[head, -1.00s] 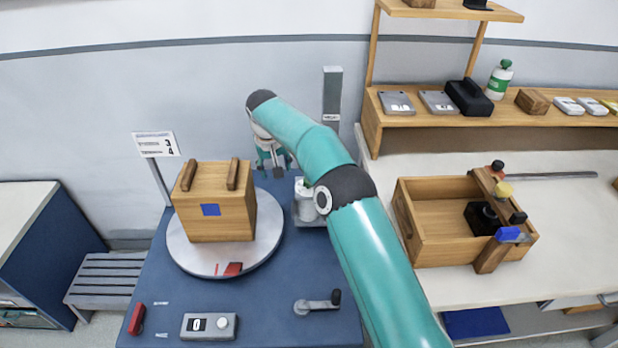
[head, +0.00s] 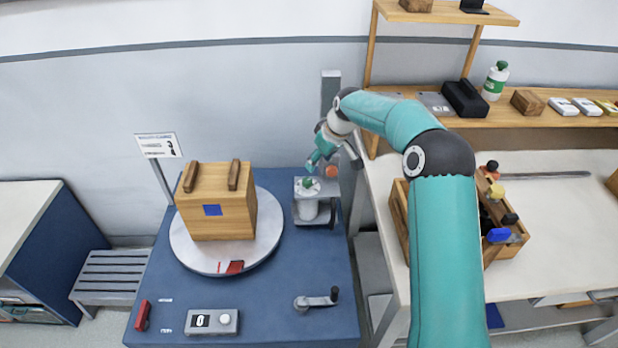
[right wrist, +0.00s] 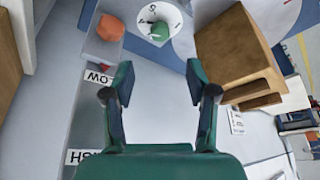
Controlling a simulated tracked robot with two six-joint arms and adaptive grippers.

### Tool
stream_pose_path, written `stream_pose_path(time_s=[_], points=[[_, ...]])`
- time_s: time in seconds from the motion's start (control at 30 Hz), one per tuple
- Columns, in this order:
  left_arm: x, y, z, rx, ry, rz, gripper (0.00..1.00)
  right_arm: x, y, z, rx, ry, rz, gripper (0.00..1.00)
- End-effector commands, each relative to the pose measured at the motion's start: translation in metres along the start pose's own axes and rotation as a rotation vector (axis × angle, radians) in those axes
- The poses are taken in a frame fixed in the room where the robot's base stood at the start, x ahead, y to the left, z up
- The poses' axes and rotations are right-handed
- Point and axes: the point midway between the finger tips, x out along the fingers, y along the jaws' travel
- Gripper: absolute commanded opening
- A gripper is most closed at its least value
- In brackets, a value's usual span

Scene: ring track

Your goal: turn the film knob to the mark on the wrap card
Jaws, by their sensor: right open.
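The film knob (head: 308,183) is small and green, on a white round dial atop the grey film unit at the table's back right. It also shows in the right wrist view (right wrist: 160,30), with its dial marks too small to read surely. The wrap card (head: 158,145) stands on a post behind the table's left side; its lines are too small to read surely. My right gripper (head: 311,166) is just above and behind the knob. In the right wrist view its fingers (right wrist: 158,78) are spread and empty, apart from the knob. My left gripper is not in view.
A wooden crate (head: 225,218) stands on the round turntable (head: 262,250) left of the film unit. An orange knob (head: 332,171) is close beside my right gripper. A grey post (head: 331,92) rises behind. A control box (head: 211,322) and a crank (head: 318,301) are at the front.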

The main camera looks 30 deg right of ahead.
Motion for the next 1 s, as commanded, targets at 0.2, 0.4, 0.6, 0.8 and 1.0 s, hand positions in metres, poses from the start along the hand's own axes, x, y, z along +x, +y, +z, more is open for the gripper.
stream_pose_path(time_s=[0.2,0.4,0.6,0.8,1.0], points=[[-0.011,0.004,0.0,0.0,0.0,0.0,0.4,0.049,-0.001,0.0,-0.001,-0.005,-0.002,0.57],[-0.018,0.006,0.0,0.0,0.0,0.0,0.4,0.086,0.0,0.0,0.0,-0.002,-0.001,0.57],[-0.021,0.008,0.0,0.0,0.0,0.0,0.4,0.107,0.0,0.0,0.0,-0.001,0.0,0.57],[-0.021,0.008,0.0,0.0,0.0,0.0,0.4,0.113,0.0,-0.001,0.0,0.001,0.001,0.57],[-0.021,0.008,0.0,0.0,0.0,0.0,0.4,0.113,0.0,0.0,0.0,0.0,0.0,0.54]])
